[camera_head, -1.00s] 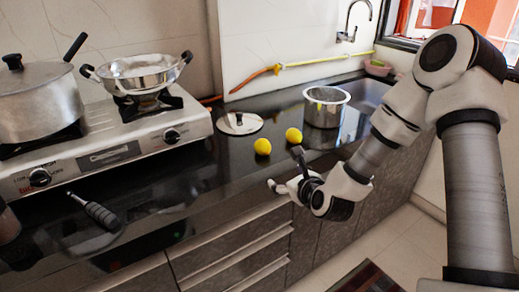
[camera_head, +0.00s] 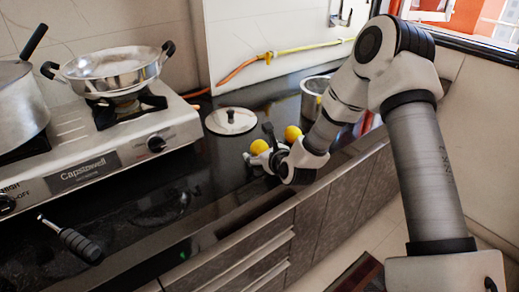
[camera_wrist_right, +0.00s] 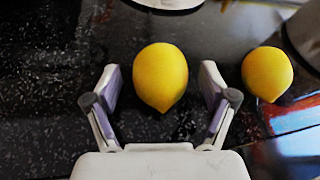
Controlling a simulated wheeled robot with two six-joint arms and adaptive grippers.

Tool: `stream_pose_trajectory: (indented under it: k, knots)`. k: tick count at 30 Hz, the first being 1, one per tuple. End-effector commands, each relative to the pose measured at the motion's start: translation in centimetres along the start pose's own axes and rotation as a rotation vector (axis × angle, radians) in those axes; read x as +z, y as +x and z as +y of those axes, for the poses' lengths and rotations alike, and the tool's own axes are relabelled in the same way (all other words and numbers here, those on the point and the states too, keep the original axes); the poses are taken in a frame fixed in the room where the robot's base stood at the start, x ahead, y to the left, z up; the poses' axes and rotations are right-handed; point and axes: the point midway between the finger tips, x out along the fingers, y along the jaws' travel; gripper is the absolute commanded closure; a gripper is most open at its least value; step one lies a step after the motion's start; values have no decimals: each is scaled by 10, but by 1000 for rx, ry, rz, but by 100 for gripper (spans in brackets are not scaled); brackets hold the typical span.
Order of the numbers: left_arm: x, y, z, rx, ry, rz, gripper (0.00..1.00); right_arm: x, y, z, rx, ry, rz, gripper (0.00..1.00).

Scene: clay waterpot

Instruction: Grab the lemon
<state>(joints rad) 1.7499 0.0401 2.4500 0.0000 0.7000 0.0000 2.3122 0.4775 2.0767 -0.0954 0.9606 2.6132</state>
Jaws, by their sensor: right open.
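Two yellow lemons lie close together on the black countertop. The left lemon (camera_head: 259,146) is partly hidden by my right gripper (camera_head: 257,144) in the head view. In the right wrist view, this lemon (camera_wrist_right: 160,77) sits between the two open fingers of the right gripper (camera_wrist_right: 160,85), with a visible gap on both sides. The other lemon (camera_head: 292,133) lies further right, outside the fingers; it also shows in the right wrist view (camera_wrist_right: 267,73). My left gripper is not in view.
A round metal lid (camera_head: 231,121) lies behind the lemons. A steel pot (camera_head: 313,95) stands to the right, partly hidden by my right arm. The gas stove (camera_head: 100,150) with a two-handled pan (camera_head: 115,72) is at left. A black-handled utensil (camera_head: 80,245) shows at lower left.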

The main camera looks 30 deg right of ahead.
Motion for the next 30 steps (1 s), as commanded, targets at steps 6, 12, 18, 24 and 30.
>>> stream_pose_trajectory:
  k: [6,12,18,24,30]
  knots:
    - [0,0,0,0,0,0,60,0,0,0,0,0,0,38]
    - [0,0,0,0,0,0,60,0,0,0,0,0,1,82]
    - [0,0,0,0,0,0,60,0,-1,0,0,0,1,82]
    - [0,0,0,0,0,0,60,7,-3,-1,0,0,-1,82]
    - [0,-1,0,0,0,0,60,29,-12,-6,0,1,-3,82]
